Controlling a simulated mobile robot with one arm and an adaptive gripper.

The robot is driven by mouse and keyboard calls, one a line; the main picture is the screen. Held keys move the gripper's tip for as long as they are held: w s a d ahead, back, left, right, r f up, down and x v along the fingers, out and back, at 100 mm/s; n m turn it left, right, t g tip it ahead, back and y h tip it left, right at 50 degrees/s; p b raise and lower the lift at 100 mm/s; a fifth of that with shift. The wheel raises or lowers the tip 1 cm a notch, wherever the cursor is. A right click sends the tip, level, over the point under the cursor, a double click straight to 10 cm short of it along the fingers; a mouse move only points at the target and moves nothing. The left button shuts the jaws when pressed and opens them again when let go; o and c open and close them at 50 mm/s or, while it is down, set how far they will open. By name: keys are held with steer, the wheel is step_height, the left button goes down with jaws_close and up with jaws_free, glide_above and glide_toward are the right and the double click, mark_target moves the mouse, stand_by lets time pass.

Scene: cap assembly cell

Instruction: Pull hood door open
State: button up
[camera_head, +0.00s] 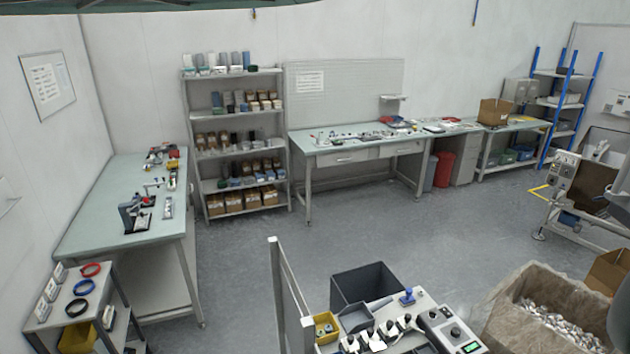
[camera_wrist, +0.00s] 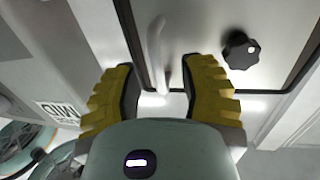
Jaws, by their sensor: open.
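In the wrist view, a light grey panel with a dark edge strip, which looks like the hood door (camera_wrist: 197,28), fills the upper middle. A pale, curved upright handle (camera_wrist: 156,45) stands on it. My gripper (camera_wrist: 163,72) has two yellow ribbed fingers, spread apart, with the handle's lower part between or just beyond their tips. I cannot tell whether either finger touches the handle. A black lobed knob (camera_wrist: 240,50) sits on the panel right of the right finger. The head view does not show my gripper, and I cannot make out the door there.
In the wrist view, a label (camera_wrist: 58,112) and a greenish round part (camera_wrist: 22,140) are at the lower left. In the head view, a bin of metal parts (camera_head: 560,325), a dark grey box (camera_head: 365,285) and a control panel (camera_head: 450,330) stand close in front. The middle floor (camera_head: 330,230) is clear.

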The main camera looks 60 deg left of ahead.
steer(key=b+x, duration=0.2)
steer(key=b, duration=0.3)
steer(key=shift+s+a, duration=0.1)
steer(key=shift+s, duration=0.05)
steer(key=shift+r, duration=0.1)
steer(key=shift+c, duration=0.3)
jaws_close()
